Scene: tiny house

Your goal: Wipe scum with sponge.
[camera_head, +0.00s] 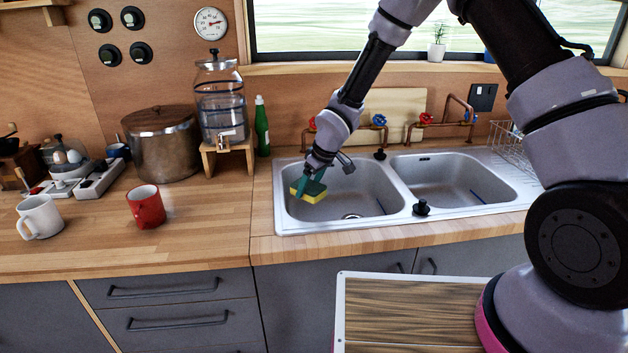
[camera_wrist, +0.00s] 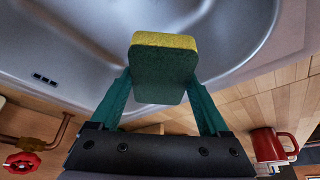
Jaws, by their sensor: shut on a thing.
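My gripper (camera_head: 310,184) is shut on a sponge (camera_head: 313,196) with a yellow layer and a dark green layer. The gripper and sponge are over the left part of the left sink basin (camera_head: 340,201). In the wrist view the sponge (camera_wrist: 163,75) sits between the two green fingers of my gripper (camera_wrist: 160,88). I cannot tell if the sponge touches the basin. A thin dark blue streak (camera_head: 383,203) shows at the right side of the left basin, and another streak (camera_head: 478,198) shows in the right basin. I cannot tell if these streaks are scum.
Copper taps (camera_head: 372,130) with red and blue handles stand behind the basins. A red mug (camera_head: 146,206), a white mug (camera_head: 39,217), a large pot (camera_head: 161,146) and a green bottle (camera_head: 261,127) stand on the counter left of the sink.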

